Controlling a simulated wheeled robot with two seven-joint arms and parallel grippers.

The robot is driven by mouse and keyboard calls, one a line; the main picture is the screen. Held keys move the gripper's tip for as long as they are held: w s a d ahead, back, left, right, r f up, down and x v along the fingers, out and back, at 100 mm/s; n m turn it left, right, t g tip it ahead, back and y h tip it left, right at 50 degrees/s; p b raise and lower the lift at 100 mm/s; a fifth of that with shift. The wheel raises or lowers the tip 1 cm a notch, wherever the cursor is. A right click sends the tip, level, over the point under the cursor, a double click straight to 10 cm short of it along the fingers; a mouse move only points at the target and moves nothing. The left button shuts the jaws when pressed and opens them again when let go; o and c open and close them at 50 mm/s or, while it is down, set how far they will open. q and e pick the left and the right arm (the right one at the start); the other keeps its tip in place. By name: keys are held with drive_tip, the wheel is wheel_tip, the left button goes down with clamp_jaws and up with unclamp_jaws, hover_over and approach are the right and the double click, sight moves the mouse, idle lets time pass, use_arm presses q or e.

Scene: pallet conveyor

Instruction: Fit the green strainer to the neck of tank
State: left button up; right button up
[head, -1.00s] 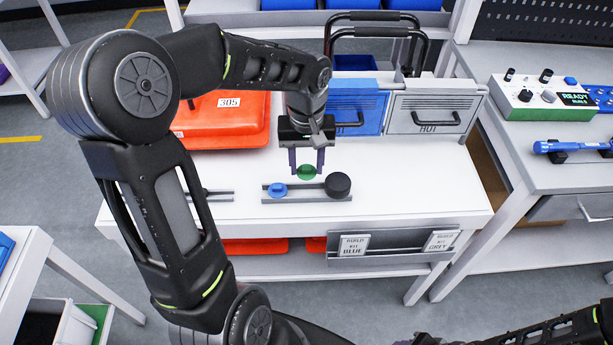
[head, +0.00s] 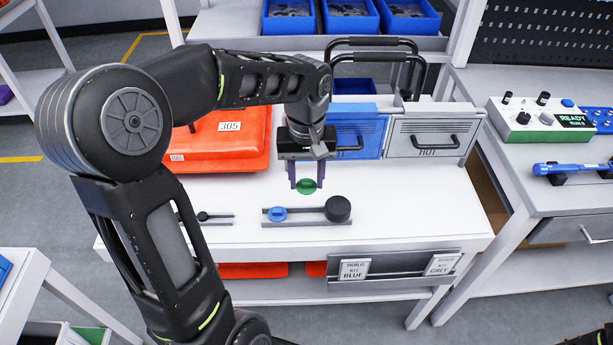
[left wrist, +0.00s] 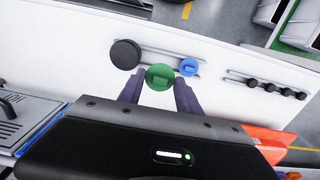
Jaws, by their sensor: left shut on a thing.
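The green strainer (head: 306,186) is a small round disc with a raised grip. My left gripper (head: 306,178) is shut on it and holds it above the white table, just behind a grey rack (head: 307,222). In the left wrist view the green strainer (left wrist: 160,77) sits between the two fingertips (left wrist: 161,84). An orange, tank-like vessel (head: 215,140) labelled 305 stands at the back left of the table, partly behind my left arm. Its neck is not visible.
The rack carries a blue disc (head: 277,214) and a larger black knob (head: 338,208). Another rack (head: 208,218) with small black knobs lies to its left. Blue (head: 357,128) and grey (head: 424,138) boxes stand at the back. The table's right side (head: 430,205) is clear.

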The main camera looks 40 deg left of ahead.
sight(307, 182)
use_arm(q)
wheel_tip(307, 182, up, 9)
drive_tip(key=p, duration=0.6)
drive_tip(key=shift+w+f, duration=0.1)
drive_tip(key=w+d+f+m, duration=0.3)
drive_tip(key=w+d, duration=0.2)
drive_tip(key=d, duration=0.1)
drive_tip(key=w+d+f+m, duration=0.3)
drive_tip(key=w+d+m, duration=0.1)
drive_tip(key=w+d, duration=0.1)
drive_tip(key=shift+d, duration=0.65)
drive_tip(key=shift+a, duration=0.1)
